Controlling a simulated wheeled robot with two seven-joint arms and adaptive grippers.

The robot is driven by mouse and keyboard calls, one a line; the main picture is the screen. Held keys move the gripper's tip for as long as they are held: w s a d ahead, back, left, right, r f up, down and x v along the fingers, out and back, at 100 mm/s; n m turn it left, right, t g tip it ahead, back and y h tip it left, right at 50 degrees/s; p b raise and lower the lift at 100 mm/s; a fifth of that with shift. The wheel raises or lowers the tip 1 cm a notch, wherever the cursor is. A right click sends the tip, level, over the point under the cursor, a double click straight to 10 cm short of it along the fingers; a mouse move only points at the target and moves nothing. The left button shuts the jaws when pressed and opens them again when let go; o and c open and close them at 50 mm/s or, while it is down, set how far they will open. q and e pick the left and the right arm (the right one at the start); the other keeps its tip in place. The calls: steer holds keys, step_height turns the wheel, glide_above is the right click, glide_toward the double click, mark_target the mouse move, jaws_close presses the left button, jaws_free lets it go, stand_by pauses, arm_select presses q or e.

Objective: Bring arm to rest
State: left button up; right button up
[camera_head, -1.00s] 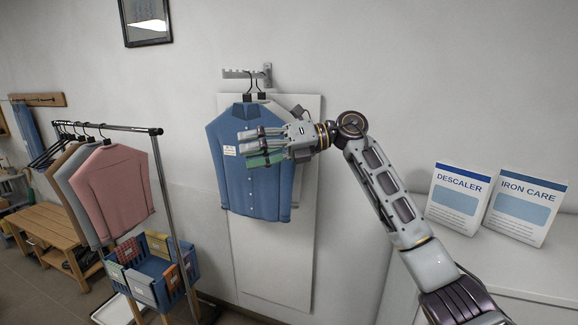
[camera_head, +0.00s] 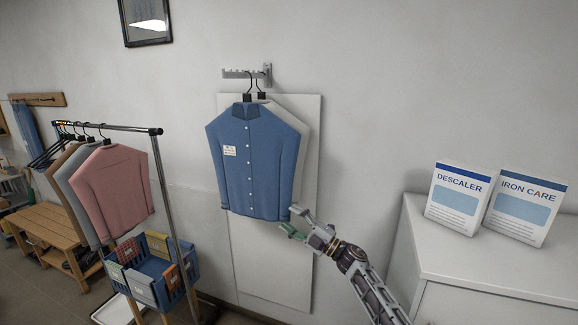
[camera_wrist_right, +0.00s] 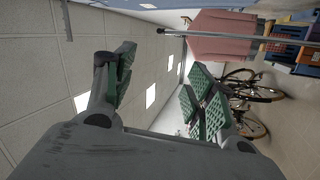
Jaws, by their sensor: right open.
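My right arm comes in from the lower right in the head view, with its gripper (camera_head: 293,222) just below the lower right corner of a blue shirt (camera_head: 252,165). The gripper is open and empty, its green-padded fingers spread apart. In the right wrist view the gripper (camera_wrist_right: 160,95) also shows wide open, with nothing between the fingers. I cannot tell whether a fingertip touches the shirt hem. The blue shirt hangs on a wall hook rail (camera_head: 247,73), in front of a white panel (camera_head: 270,262). My left gripper is not in view.
A garment rack (camera_head: 160,175) with a pink shirt (camera_head: 112,195) and other clothes stands left. A blue basket (camera_head: 150,268) is beside it. A white cabinet (camera_head: 480,265) at right carries a descaler box (camera_head: 457,197) and an iron care box (camera_head: 525,207).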

steer(key=s+d+f+m+t+h, duration=0.1)
steer(key=d+f+m+h, duration=0.25)
steer(key=f, duration=0.55)
steer(key=s+d+f+m+t+h, duration=0.1)
steer(key=d+f+m+t+h, duration=0.3)
steer(key=f, duration=0.6)
steer(key=d+f+m+g+h, duration=0.1)
steer(key=d+f+m+h, duration=0.1)
steer(key=f+m, duration=0.5)
steer(key=s+d+f+m+g+h, duration=0.1)
steer(key=s+d+f+h, duration=0.1)
steer(key=s+f, duration=0.5)
steer(key=s+d+f+m+g+h, duration=0.1)
steer(key=s+d+f+h, duration=0.15)
steer(key=f, duration=0.85)
steer(key=s+d+f+m+g+h, duration=0.1)
steer(key=s+d+f+m, duration=0.15)
steer(key=s+f, duration=0.5)
steer(key=s+d+f+m+g+h, duration=0.1)
steer(key=s+d+f+g, duration=0.2)
steer(key=s+f, duration=0.7)
steer(key=s+d+f+m+g+h, duration=0.1)
steer(key=s+d+f+g+h, duration=0.15)
steer(key=s+f, duration=0.7)
steer(key=s+d+f+m+g, duration=0.1)
steer(key=s+f+g, duration=0.2)
steer(key=s, duration=1.2)
steer(key=s+d+f+m+g, duration=0.2)
steer(key=s+f+g, duration=0.1)
steer(key=s, duration=1.2)
